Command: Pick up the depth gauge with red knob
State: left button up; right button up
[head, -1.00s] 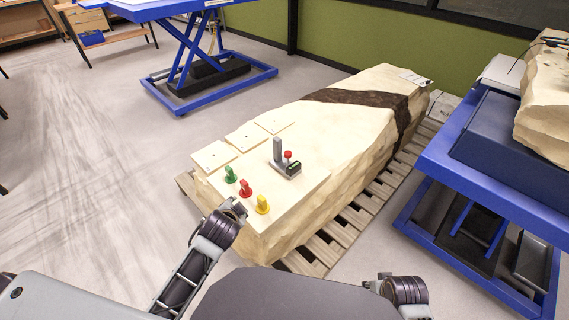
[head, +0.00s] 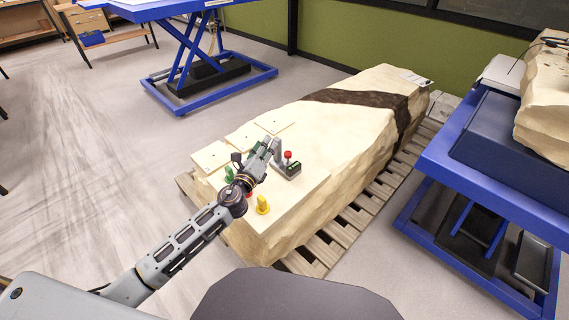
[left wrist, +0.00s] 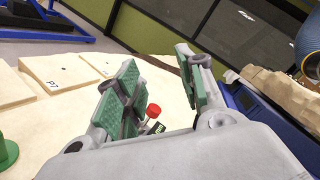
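The depth gauge (head: 289,168) is a small grey tool with a red knob and a dark display. It stands on the flat top of the big pale stone block. In the head view my left gripper (head: 269,147) is at the gauge and hides its upright post. In the left wrist view the left gripper (left wrist: 157,62) is open, its green-padded fingers apart. The gauge's red knob (left wrist: 153,111) shows low between the fingers, near the left one. Whether the fingers touch the gauge cannot be told. My right gripper is not in view.
The stone block (head: 345,135) lies on a wooden pallet (head: 340,232). A yellow peg (head: 262,204) stands in front of the gauge; red and green pegs are partly hidden by my arm. Flat pale plates (head: 245,136) lie behind. A blue lift table (head: 480,175) stands at right.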

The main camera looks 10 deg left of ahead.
aim_at(285, 156)
pick_arm(q)
jog(key=w+d+m+g+h, duration=0.1)
jog(key=m+h, duration=0.1)
jog(key=m, duration=0.2)
jog(key=w+d+f+m+g+h, duration=0.1)
jog(key=m+h, duration=0.1)
jog(key=m, duration=0.2)
jog(key=w+f+m+h, duration=0.1)
jog(key=m, duration=0.4)
jog(key=shift+w+d+f+g+h, duration=0.15)
jog(key=shift+d+f+g+h, duration=0.05)
jog(key=shift+d+g+h, duration=0.2)
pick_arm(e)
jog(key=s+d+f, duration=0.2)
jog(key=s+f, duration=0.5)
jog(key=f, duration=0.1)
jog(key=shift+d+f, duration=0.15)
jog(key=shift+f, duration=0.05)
pick_arm(q)
jog(key=shift+f, duration=0.1)
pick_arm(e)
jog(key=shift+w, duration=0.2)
